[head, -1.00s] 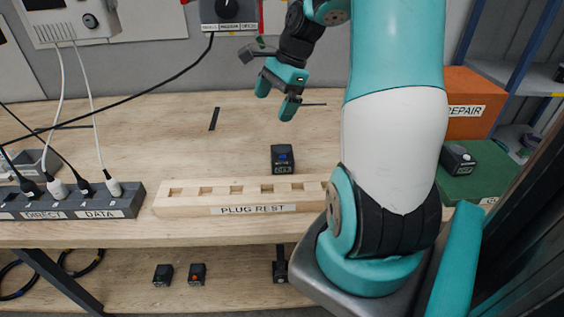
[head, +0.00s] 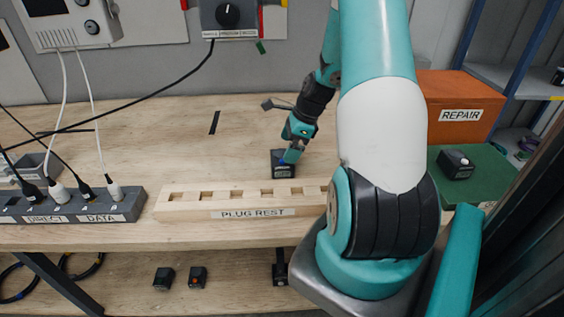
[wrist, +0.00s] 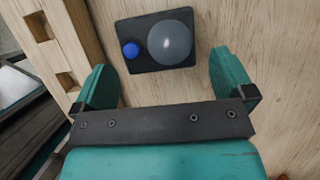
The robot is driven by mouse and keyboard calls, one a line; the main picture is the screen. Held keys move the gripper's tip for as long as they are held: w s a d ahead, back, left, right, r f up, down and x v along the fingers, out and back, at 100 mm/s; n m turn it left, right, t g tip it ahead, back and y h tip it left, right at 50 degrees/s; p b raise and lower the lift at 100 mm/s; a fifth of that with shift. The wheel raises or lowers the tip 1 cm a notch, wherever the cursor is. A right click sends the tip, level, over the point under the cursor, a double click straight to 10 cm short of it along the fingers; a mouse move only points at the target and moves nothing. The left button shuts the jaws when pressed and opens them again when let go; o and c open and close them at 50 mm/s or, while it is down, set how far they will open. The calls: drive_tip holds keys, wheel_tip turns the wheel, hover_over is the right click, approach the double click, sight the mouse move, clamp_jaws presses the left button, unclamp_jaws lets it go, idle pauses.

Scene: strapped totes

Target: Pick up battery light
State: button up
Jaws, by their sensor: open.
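A small black box with a blue button and a round grey dome, which looks like the battery light (wrist: 142,52), lies on the wooden table in the wrist view. In the head view the same black box (head: 281,171) sits just behind the plug rest, partly covered by my gripper. My gripper (wrist: 165,80) is open and empty. Its two fingers stand to the left and right of the box's near side, with gaps to it. In the head view my gripper (head: 289,157) is low over the box.
The wooden PLUG REST block (head: 190,206) stands in front of the box. A power strip (head: 85,207) with plugs is at left. An orange REPAIR bin (head: 455,90) and a green mat (head: 480,168) with another black device (head: 456,166) are at right.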

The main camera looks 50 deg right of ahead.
drive_tip(key=p+x, duration=0.1)
drive_tip(key=x, duration=0.4)
drive_tip(key=shift+a+f+p, duration=0.1)
drive_tip(key=shift+a+p, duration=0.1)
drive_tip(key=shift+p, duration=0.1)
drive_tip(key=shift+c, duration=0.2)
drive_tip(key=c, duration=0.7)
drive_tip(key=shift+c, duration=0.9)
